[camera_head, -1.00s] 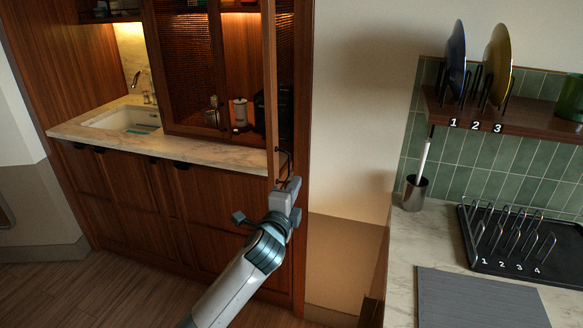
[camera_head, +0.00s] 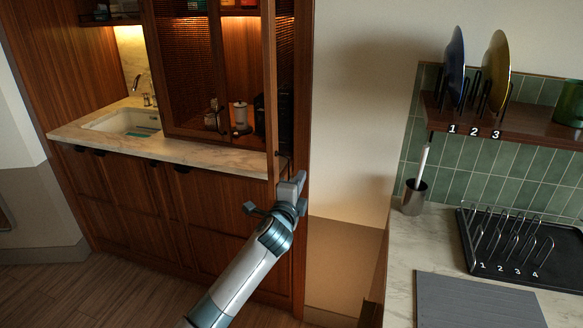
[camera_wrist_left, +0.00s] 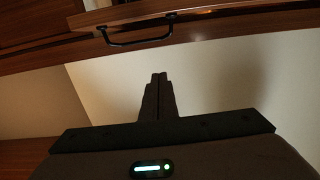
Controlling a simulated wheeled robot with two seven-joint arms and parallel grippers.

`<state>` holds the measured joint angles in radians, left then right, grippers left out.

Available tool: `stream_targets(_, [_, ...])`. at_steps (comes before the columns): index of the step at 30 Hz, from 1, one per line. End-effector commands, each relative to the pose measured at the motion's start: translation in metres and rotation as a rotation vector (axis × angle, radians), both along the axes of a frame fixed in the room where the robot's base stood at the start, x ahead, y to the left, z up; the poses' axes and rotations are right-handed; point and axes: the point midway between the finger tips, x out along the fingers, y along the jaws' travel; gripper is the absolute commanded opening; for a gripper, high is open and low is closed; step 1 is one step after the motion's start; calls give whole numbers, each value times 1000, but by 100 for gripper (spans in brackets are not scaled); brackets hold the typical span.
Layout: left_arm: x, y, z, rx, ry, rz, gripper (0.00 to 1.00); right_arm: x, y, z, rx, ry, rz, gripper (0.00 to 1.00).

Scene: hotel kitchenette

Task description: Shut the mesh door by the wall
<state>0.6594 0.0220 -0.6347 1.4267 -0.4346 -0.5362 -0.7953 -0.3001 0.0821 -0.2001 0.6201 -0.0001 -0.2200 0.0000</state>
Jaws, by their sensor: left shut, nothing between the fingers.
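The mesh door by the wall (camera_head: 270,80) stands open and shows almost edge-on in the head view, to the right of the lit cabinet opening. Its dark handle (camera_head: 283,158) is near its lower end. The handle shows clearly in the left wrist view (camera_wrist_left: 138,43), on the wooden door (camera_wrist_left: 190,16). My left gripper (camera_head: 298,179) is shut and empty, just below and right of the handle. In the wrist view its closed fingers (camera_wrist_left: 158,82) point toward the handle, with a gap between. My right gripper is not in view.
Another mesh door (camera_head: 185,70) covers the cabinet's left part. A marble counter (camera_head: 215,157) with a sink (camera_head: 115,122) runs below. A bare wall (camera_head: 355,130) lies to the right, then a counter with a black rack tray (camera_head: 470,255) and a plate shelf (camera_head: 540,125).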

Motion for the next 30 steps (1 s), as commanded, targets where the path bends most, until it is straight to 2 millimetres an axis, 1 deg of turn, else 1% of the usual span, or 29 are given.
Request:
stream_targets(3, [15, -5, 1, 0, 2, 0, 0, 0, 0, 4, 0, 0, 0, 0])
stream_targets(10, [40, -13, 1, -2, 2, -1, 0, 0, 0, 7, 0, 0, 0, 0])
stream_targets(12, [46, 0, 3, 2, 2, 2, 0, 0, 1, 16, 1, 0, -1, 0])
stream_targets(15, [52, 10, 3, 1, 2, 1, 0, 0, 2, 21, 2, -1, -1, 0])
stream_targets(19, [57, 19, 1, 0, 2, 0, 0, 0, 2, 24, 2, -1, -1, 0])
stream_targets(24, [59, 23, 0, -1, 0, -1, 0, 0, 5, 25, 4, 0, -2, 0])
stream_targets(30, [59, 23, 0, -1, 0, -1, 0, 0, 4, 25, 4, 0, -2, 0])
